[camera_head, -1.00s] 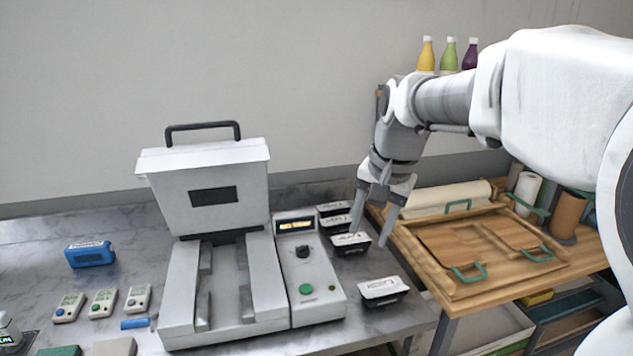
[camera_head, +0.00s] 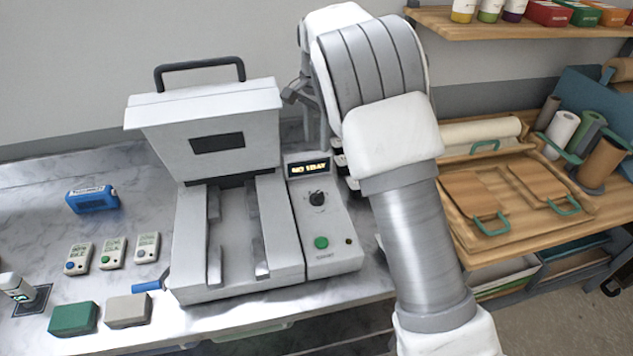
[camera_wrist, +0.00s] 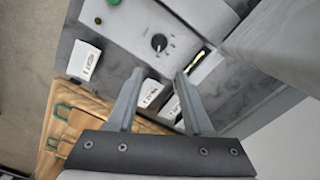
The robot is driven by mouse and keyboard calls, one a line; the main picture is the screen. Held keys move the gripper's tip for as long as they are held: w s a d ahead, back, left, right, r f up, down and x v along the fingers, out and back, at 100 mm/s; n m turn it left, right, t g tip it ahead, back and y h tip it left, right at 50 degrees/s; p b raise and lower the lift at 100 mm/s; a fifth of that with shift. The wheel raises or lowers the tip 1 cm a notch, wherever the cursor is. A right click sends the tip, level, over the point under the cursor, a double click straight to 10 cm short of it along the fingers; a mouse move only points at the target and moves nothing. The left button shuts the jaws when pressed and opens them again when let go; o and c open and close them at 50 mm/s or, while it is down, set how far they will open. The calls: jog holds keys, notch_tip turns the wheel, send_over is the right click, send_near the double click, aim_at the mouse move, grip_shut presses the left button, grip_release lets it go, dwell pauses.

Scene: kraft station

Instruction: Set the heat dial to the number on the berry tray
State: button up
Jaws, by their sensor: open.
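The heat dial (camera_head: 317,198) is a small black knob on the grey control panel right of the press. It also shows in the wrist view (camera_wrist: 159,42), above my fingertips, with its pointer and scale marks too small to read. My gripper (camera_wrist: 160,72) is open and empty, short of the dial and over the black-and-white trays. One tray (camera_wrist: 84,60) lies left of my fingers, another (camera_wrist: 149,94) shows between them. Their print is too small to read, so I cannot tell which is the berry tray. In the head view my arm hides the gripper and most trays.
The press (camera_head: 225,240) stands open with its lid up. A lit display (camera_head: 309,169) and green button (camera_head: 321,242) share the panel. Several small timers and a blue device (camera_head: 92,199) lie left. A wooden tray (camera_head: 510,210) with boards is at right.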

aim_at(317, 193)
notch_tip(317, 193, down, 17)
jog(key=shift+s+r+p, duration=0.1)
jog(key=shift+p, duration=0.9)
grip_shut()
